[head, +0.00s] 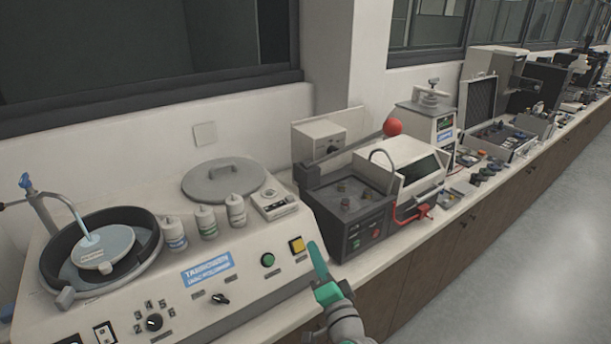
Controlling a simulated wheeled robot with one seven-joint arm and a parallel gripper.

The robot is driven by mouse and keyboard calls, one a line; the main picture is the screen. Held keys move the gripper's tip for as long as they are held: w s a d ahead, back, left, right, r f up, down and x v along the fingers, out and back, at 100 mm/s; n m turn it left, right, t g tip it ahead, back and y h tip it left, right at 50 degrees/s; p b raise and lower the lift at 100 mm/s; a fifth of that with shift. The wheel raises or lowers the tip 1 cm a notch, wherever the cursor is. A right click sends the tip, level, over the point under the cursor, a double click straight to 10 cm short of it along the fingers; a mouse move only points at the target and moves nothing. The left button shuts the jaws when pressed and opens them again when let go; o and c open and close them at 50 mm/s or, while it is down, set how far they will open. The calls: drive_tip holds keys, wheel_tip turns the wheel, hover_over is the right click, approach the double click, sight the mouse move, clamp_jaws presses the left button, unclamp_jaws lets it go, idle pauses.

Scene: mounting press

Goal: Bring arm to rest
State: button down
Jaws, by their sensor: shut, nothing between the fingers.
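My gripper (318,262) shows in the head view at the lower middle. Its green fingers are together and point up and to the left, with nothing seen between them. It is in front of the right end of the polishing machine's panel, near the yellow button (297,245) and the green button (267,260). Whether it touches the machine cannot be told. My grey wrist shows below it, and the rest of the arm is cut off by the bottom edge.
The polishing machine (240,296) fills the left of the bench. The dark press unit (345,212) with a red ball lever (392,127) stands to the right, beyond my gripper. More instruments line the bench farther back. The grey floor (520,270) at right is clear.

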drive_tip(key=s+f+n+g+h, duration=0.2)
drive_tip(key=s+f+h, duration=0.4)
drive_tip(key=s+f, duration=1.4)
drive_tip(key=s+a+r+n+g, duration=0.1)
drive_tip(key=s+n, duration=0.6)
drive_tip(key=s, duration=1.8)
drive_tip(key=shift+a, duration=0.15)
drive_tip(key=shift+s+r, duration=0.1)
drive_tip(key=shift+a, duration=0.1)
